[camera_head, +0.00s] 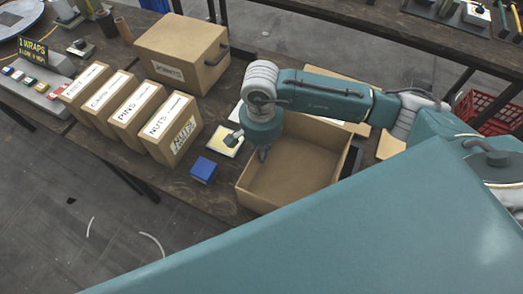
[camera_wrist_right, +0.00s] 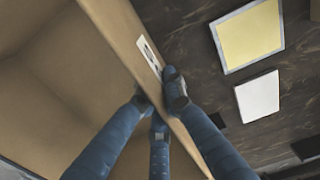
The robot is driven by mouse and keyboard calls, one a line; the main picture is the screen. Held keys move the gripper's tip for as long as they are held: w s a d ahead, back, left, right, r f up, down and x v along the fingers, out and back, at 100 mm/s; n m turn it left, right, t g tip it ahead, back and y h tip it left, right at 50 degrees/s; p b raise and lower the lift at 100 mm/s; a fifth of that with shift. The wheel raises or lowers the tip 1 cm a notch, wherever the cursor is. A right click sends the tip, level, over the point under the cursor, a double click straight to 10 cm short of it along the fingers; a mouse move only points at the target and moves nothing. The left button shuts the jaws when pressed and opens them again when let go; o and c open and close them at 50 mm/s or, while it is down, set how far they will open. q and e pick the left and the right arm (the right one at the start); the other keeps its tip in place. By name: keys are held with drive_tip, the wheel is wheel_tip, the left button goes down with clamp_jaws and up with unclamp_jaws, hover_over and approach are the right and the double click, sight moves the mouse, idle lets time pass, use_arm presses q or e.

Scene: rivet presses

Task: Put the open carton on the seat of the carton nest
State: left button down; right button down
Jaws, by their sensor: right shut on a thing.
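The open carton (camera_head: 300,172) is a tan, open-topped box right of centre in the head view. In the right wrist view its wall (camera_wrist_right: 122,30), with a white label, runs diagonally, and its inside lies on the left. My right gripper (camera_head: 263,155) is at the carton's left wall; in the right wrist view the gripper (camera_wrist_right: 160,96) is shut on that wall, fingers on both sides. I cannot tell whether the carton rests on something or is lifted. I cannot pick out the carton nest with certainty. My left gripper is not in view.
A blue block (camera_head: 203,169) and a yellow panel with a pale rim (camera_head: 223,141) lie left of the carton. Labelled tan bins (camera_head: 172,128) and a large handled box (camera_head: 181,55) stand further left. A red crate (camera_head: 487,112) is at the right.

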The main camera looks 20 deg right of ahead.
drive_tip(key=shift+f, duration=0.1)
drive_tip(key=shift+f, duration=0.1)
drive_tip(key=c, duration=1.9)
unclamp_jaws()
drive_tip(key=shift+o, duration=0.2)
drive_tip(key=shift+r, duration=0.2)
